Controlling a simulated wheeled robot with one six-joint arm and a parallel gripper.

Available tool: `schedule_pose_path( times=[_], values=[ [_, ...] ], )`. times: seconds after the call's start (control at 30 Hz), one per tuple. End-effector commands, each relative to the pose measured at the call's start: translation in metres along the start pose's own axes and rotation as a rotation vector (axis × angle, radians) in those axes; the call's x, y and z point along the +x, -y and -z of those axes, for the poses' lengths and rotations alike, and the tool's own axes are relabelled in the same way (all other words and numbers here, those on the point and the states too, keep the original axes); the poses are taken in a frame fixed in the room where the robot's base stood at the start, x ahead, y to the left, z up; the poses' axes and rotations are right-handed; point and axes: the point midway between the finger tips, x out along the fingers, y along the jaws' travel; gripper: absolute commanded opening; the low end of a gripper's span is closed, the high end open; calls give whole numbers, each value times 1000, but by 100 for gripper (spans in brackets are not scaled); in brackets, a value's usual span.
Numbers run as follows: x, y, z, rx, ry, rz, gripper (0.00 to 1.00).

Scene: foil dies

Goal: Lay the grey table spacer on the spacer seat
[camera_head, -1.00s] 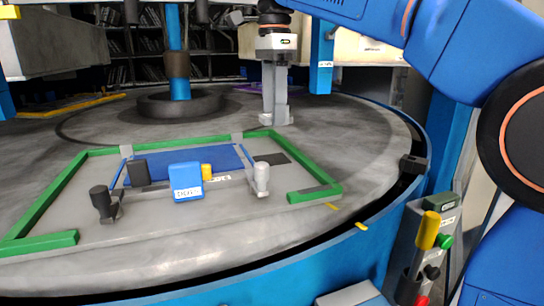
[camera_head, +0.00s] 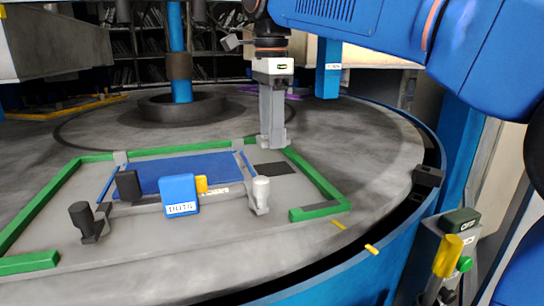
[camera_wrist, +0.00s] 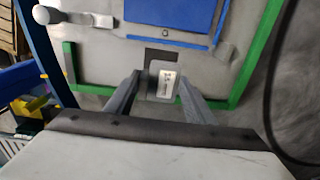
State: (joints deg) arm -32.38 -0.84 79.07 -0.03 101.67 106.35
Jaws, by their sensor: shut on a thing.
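My gripper (camera_head: 272,142) points down over the back right part of the green-framed plate. In the wrist view my gripper (camera_wrist: 155,99) is shut on a grey table spacer (camera_wrist: 154,90) with a whitish label. In the head view the spacer is hard to tell from the grey fingertips. The spacer seat looks like the dark rectangle (camera_head: 275,169) on the plate, in front of the gripper in the head view. In the wrist view the dark rectangle (camera_wrist: 163,55) shows just beyond the spacer and partly behind it. I cannot tell the height of the spacer above the plate.
A green raised frame (camera_head: 322,185) edges the plate. A blue panel (camera_head: 185,172) lies left of the seat. A blue labelled block (camera_head: 179,196), a yellow piece (camera_head: 201,184), a black clamp (camera_head: 82,220) and a white-topped clamp (camera_head: 260,195) stand in front. A central column (camera_head: 180,75) rises behind.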

Motion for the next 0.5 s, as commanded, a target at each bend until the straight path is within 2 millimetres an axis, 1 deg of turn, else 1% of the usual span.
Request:
schedule_pose_path(
  times=[0.03,0.1,0.27,0.4,0.5],
  values=[
    [7,-1,0,0,0,-1,25],
    [14,0,0,0,0,-1,25],
    [25,0,0,0,0,-1,25],
    [45,0,0,0,0,-2,25],
    [55,0,0,0,0,0,25]
  ],
)
